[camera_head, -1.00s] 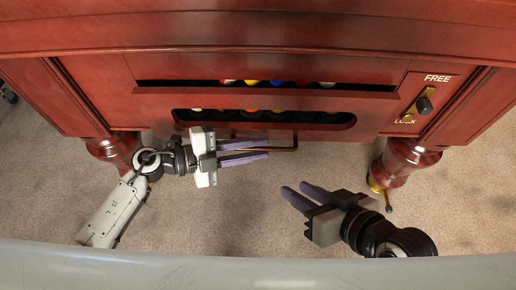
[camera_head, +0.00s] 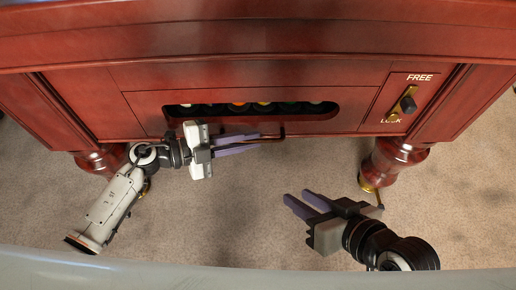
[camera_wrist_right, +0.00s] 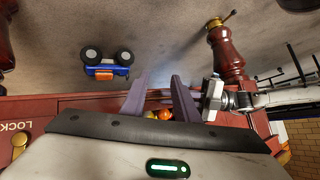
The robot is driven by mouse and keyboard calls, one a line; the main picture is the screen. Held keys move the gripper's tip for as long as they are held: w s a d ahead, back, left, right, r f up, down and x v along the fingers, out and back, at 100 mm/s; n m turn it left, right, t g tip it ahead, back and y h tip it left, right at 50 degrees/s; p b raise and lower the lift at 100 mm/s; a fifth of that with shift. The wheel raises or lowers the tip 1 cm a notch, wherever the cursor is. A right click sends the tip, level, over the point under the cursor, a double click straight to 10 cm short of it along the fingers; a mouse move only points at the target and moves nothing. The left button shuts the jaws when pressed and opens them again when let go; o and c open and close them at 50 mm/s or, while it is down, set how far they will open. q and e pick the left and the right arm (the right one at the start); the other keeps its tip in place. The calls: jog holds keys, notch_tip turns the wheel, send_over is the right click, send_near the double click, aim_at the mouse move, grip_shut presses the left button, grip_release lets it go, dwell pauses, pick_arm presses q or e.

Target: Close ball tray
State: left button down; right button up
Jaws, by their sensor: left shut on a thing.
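The ball tray (camera_head: 240,123) is the red wooden panel with an oblong slot in the table's side. In the head view its top edge meets the frame with no visible gap, and several balls (camera_head: 237,106) show through the slot. My left gripper (camera_head: 240,144) is shut on the brown handle bar (camera_head: 275,137) along the tray's lower edge; the exact contact is hard to see. My right gripper (camera_head: 300,206) is open and empty, below and to the right of the tray. In the right wrist view, its two purple fingers (camera_wrist_right: 160,95) stand apart.
A FREE/LOCK latch (camera_head: 407,104) with a brass lever is right of the tray; the lever slants, its lower end over the LOCK label. Turned legs (camera_head: 395,160) stand either side. A blue wheeled toy (camera_wrist_right: 105,71) lies on the carpet.

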pick_arm(q)
jog(key=shift+w+r, duration=0.1)
jog(key=shift+w, duration=0.15)
jog(key=shift+a, duration=0.15)
pick_arm(e)
jog(key=shift+s+d+f, duration=0.1)
jog(key=shift+d+f, duration=0.1)
jog(key=shift+f, duration=0.05)
